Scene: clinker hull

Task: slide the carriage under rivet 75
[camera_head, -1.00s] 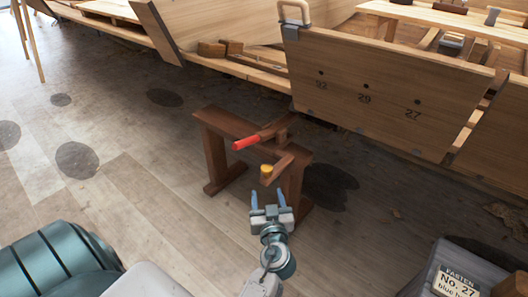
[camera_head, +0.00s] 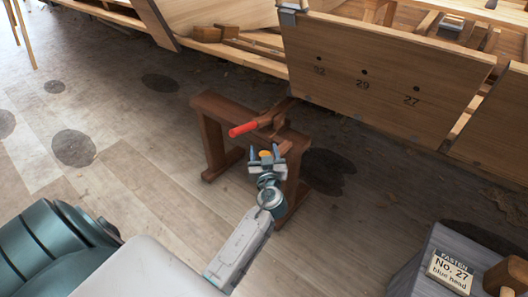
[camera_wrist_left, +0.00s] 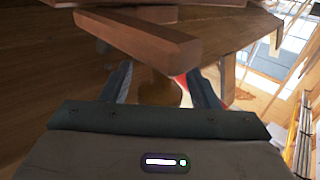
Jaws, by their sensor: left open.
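A dark wooden stand (camera_head: 228,108) sits on the floor, with a wooden carriage (camera_head: 274,124) on its top beam. A bar with a red end (camera_head: 243,129) sticks out to the left from the carriage. A yellow-topped knob (camera_head: 265,154) shows lower down. My left gripper (camera_head: 265,151) is open, its blue fingers on either side of the knob in the head view; contact cannot be told. In the left wrist view the open fingers (camera_wrist_left: 162,85) point at brown wooden parts (camera_wrist_left: 140,38), with a bit of red behind the right finger. My right gripper is not in view.
A hull plank (camera_head: 385,70) marked 32, 29 and 27 stands behind the stand to the right; no 75 is readable. A grey box with a label (camera_head: 453,270) reading No. 27 is at the lower right. The floor to the left is clear.

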